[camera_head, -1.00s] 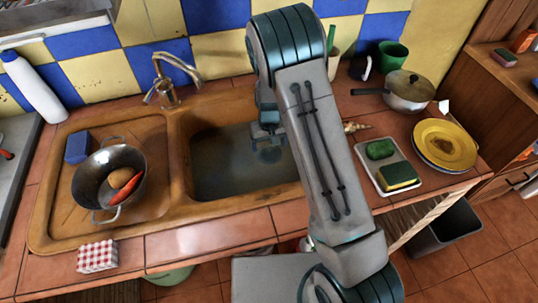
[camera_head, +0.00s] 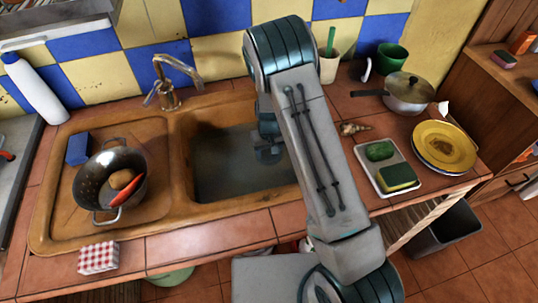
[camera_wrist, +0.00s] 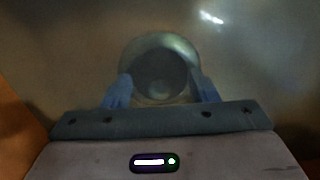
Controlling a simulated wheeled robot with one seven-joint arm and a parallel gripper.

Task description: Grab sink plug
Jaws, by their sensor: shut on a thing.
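The sink plug (camera_wrist: 160,68) shows in the wrist view as a dim round disc with a paler rim, seen through murky water. My gripper (camera_wrist: 160,90) has its two bluish fingers on either side of the disc, shut on it. In the head view my gripper (camera_head: 268,155) reaches down into the sink basin (camera_head: 215,190), partly hidden by my arm. The plug itself cannot be made out in the head view.
A faucet (camera_head: 170,85) stands behind the basin. A colander (camera_head: 110,185) with food sits on the drainboard at left. A sponge tray (camera_head: 368,170), a plate (camera_head: 443,145) and a lidded pan (camera_head: 408,92) stand at right.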

